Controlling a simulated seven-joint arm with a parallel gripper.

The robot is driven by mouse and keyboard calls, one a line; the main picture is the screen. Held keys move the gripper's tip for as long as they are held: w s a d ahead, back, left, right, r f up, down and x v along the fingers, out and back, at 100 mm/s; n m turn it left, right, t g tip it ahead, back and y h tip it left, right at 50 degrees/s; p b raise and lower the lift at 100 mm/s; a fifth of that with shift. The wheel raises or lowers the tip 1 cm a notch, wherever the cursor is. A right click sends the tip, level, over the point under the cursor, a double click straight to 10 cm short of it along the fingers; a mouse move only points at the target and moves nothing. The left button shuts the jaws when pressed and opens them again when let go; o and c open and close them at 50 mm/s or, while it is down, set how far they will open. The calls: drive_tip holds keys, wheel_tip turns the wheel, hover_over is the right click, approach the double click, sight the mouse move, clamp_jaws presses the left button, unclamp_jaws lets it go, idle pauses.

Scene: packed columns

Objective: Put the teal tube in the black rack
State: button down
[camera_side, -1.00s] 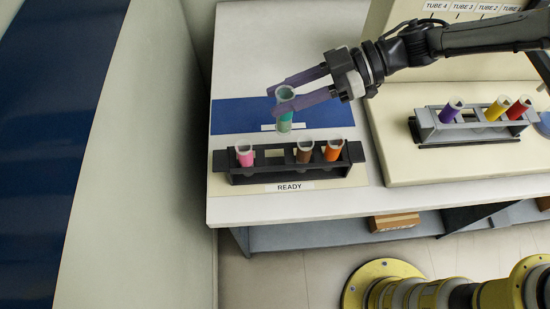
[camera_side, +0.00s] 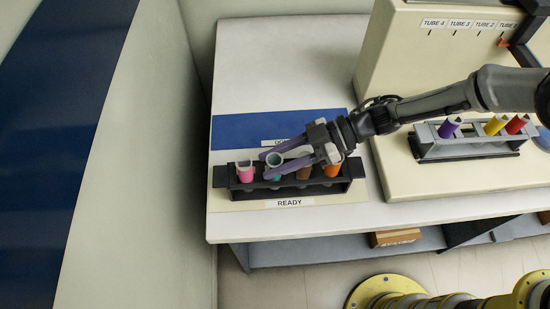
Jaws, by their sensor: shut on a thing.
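The teal tube (camera_side: 274,160) is between the purple fingers of my gripper (camera_side: 268,166), which is shut on it. The tube is at the black rack (camera_side: 219,176), in the gap between the pink tube and the brown tube. Its open grey rim shows above the fingers. The fingers hide most of its body, so I cannot tell how deep it sits in the slot.
The rack stands behind a READY label (camera_side: 289,203) on the white bench. A blue strip (camera_side: 240,130) lies behind it. At right a grey rack (camera_side: 465,148) holds purple, yellow and red tubes on a raised cream surface. A wall rises close to the bench's left edge.

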drive_tip(key=shift+f, duration=0.25)
drive_tip(key=shift+f, duration=0.3)
drive_tip(key=c, duration=0.8)
unclamp_jaws()
drive_tip(key=shift+c, duration=0.2)
drive_tip(key=shift+o, duration=1.3)
drive_tip(key=shift+f, duration=0.15)
drive_tip(key=shift+o, duration=0.3)
drive_tip(key=shift+s+d+f, duration=0.1)
drive_tip(key=r+v, duration=0.1)
drive_tip(key=v, duration=1.1)
drive_tip(key=shift+r, duration=0.3)
